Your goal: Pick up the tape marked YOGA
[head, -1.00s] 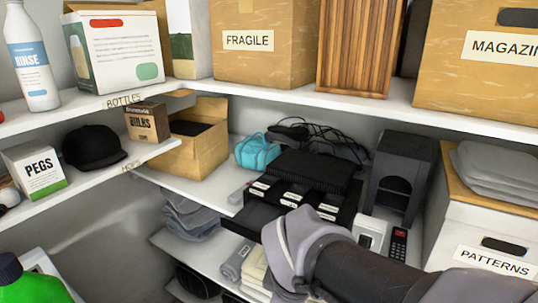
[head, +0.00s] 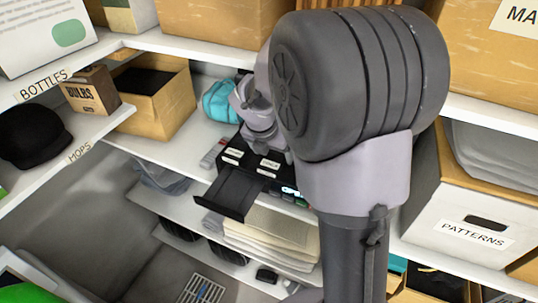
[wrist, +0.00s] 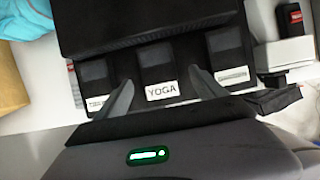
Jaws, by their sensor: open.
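The tape marked YOGA (wrist: 160,68) is a dark block with a white label, in the middle of a row in a black holder in the wrist view. A dark labelled tape stands on either side of it, their labels too blurred to read. My gripper (wrist: 159,77) is open and empty, with one finger to each side of the YOGA label; whether the fingers touch anything I cannot tell. In the head view the black holder (head: 230,178) shows small white labels, but YOGA cannot be made out. My arm hides part of the holder there.
A black drawer (head: 222,194) stands open at the front of the unit. A teal bundle (head: 219,102) and a cardboard box (head: 157,97) lie to the left. A white box marked PATTERNS (head: 465,205) stands to the right. A shelf with boxes runs above.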

